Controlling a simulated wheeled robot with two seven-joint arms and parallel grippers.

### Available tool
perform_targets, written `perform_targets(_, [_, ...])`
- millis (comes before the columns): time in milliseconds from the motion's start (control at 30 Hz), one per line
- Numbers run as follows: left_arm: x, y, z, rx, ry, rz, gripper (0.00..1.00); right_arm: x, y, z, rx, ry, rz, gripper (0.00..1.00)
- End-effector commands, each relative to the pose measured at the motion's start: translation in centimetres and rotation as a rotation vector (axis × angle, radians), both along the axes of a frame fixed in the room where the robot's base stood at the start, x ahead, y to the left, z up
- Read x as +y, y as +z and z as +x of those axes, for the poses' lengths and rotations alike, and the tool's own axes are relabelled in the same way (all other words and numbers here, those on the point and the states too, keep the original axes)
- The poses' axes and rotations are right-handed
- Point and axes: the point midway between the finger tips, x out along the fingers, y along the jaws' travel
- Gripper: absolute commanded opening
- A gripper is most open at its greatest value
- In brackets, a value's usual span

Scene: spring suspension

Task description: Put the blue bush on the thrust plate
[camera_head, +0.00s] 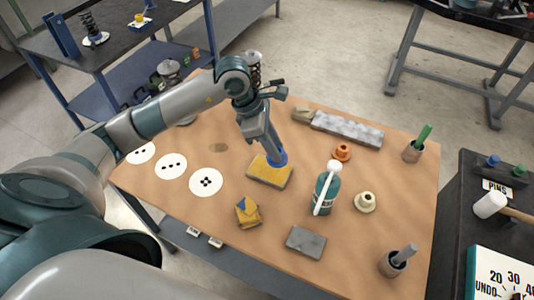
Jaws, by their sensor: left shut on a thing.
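My left gripper (272,148) reaches down from the upper left and is shut on the blue bush (280,161), a blue ring. The fingers hide part of the bush. The bush is at the far edge of a flat yellow block (268,175) on the table; I cannot tell whether it touches the block. A plain grey plate (306,242) lies near the front edge. No part is labelled as the thrust plate, so I cannot tell which it is. My right gripper is not in view.
An orange bush (342,153), a cream bush (365,203) and a teal bottle (325,192) stand to the right on the brown table (400,185).

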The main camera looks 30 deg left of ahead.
Motion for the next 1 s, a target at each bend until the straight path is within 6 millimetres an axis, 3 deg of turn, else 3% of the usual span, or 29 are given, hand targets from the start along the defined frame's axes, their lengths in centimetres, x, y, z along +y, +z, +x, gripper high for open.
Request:
perform_targets(233, [2.0, -1.2, -0.7, 0.001, 0.001, -0.001, 0.05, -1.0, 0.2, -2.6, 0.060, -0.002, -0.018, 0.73])
perform_targets(633, [2.0, -1.5, -0.7, 0.002, 0.000, -0.002, 0.05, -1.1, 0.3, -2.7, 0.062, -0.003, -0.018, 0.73])
perform_targets(1000, [2.0, -5.1, -0.7, 0.002, 0.000, -0.001, 0.05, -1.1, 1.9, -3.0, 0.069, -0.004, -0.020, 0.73])
